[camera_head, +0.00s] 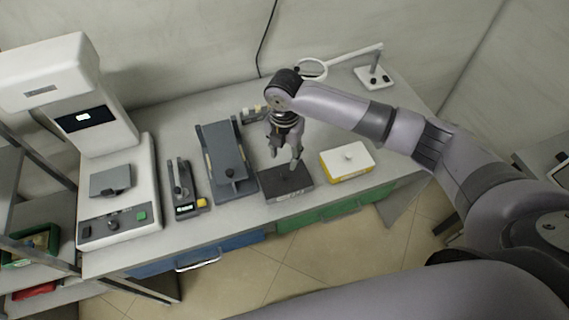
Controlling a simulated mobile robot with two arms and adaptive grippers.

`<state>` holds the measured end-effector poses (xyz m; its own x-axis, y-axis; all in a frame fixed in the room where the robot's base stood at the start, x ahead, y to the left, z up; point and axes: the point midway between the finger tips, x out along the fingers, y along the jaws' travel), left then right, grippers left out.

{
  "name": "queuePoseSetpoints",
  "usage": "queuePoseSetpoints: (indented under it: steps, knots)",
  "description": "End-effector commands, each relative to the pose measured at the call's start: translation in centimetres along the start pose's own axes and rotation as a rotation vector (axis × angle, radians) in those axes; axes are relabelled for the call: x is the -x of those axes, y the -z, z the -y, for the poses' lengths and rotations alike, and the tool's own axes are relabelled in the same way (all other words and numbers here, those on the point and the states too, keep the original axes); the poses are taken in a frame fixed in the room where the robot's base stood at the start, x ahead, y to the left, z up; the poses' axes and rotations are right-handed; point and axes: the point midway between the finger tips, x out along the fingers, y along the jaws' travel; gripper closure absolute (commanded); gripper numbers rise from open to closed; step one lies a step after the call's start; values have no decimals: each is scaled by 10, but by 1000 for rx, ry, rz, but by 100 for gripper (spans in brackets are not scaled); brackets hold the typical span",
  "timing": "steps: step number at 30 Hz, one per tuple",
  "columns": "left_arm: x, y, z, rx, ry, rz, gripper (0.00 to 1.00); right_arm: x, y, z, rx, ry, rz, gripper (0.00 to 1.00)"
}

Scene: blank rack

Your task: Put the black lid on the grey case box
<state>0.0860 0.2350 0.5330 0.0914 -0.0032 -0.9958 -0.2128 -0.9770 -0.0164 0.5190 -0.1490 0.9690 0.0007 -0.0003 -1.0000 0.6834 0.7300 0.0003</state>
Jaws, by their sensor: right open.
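The grey case box (290,196) is low and rectangular, with a small pale label on its front side, and stands near the table's front edge. A flat black top, which looks like the black lid (272,181), lies over it. I cannot tell whether it sits fully flush. My right gripper (290,164) points down just above this black top, its fingers open. I cannot tell whether the fingertips touch the lid or a knob on it. My left gripper is not in view.
A yellow box with a white knobbed lid (347,159) stands to the right. A dark grey tray-like fixture (227,188) and a small tool with a yellow part (184,192) lie left. A white machine (120,225) fills the left end. A white lamp stand (375,78) is at the back right.

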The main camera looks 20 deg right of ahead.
Motion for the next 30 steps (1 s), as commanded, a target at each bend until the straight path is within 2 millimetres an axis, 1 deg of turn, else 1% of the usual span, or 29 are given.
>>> queuePoseSetpoints:
  steps: [1,3,7,24,26,29,30]
  knots:
    - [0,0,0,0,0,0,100,8,0,-1,1,-2,1,59]
    - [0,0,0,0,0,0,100,16,0,0,1,-1,0,59]
    - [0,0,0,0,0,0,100,23,0,0,1,0,0,59]
    - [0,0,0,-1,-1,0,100,23,2,0,-1,-1,-2,59]
    - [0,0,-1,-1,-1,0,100,20,8,-1,-13,-8,-9,59]
    - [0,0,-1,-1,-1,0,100,8,33,-2,-68,-38,-32,59]
    - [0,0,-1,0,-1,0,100,2,49,-3,-107,-58,-48,59]
